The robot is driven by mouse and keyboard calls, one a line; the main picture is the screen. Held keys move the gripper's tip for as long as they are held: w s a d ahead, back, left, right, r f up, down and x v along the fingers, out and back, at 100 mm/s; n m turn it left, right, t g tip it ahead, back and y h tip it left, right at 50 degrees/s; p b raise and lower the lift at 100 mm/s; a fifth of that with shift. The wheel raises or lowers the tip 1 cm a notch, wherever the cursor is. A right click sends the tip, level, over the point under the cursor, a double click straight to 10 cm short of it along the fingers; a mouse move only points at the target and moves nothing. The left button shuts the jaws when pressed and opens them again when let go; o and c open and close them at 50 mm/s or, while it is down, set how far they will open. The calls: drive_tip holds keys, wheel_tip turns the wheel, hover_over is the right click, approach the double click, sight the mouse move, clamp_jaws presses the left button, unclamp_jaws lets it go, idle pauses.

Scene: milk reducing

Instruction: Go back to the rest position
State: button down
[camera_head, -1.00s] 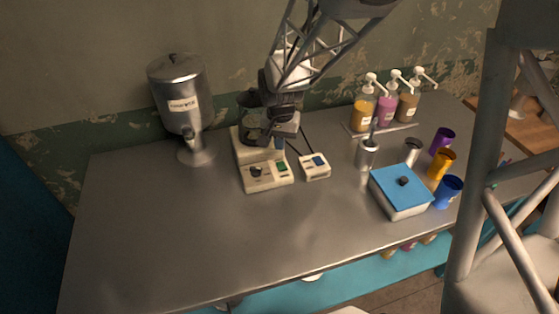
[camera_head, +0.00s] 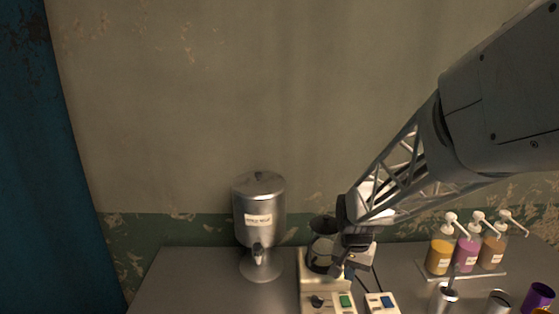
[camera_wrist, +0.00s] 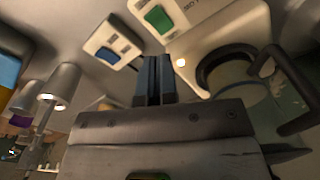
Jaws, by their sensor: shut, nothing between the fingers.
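My gripper (camera_head: 342,262) is in front of the heating machine at the middle of the counter, beside a dark-rimmed pitcher (camera_head: 322,252) that stands on the machine. In the wrist view my gripper's two fingers (camera_wrist: 154,75) are together with nothing between them. The pitcher (camera_wrist: 235,110) shows in the wrist view just to the right of the fingers, with its black handle further right. It is apart from the fingertips in that view. The fingertips are partly hard to make out in the head view.
The cream machine (camera_head: 312,290) has a green button, and a small box with a blue button (camera_head: 382,303) sits beside it. A steel dispenser (camera_head: 260,225) stands left. Syrup pump bottles (camera_head: 467,250) stand right, with metal cups (camera_head: 445,297) and a purple cup (camera_head: 538,297) nearer. Counter space is clear at left.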

drive_tip(key=s+r+n, duration=0.1)
drive_tip(key=s+r, duration=0.3)
drive_tip(key=s, duration=0.3)
drive_tip(key=s+r+n+t, duration=0.1)
drive_tip(key=s+r+n, duration=0.1)
drive_tip(key=s+r, duration=0.3)
drive_tip(key=s+r+n+t, duration=0.1)
drive_tip(key=s+r, duration=0.3)
drive_tip(key=s, duration=0.7)
drive_tip(key=shift+s+a+r+n, duration=0.25)
drive_tip(key=shift+a+n, duration=0.15)
drive_tip(key=shift+n, duration=0.3)
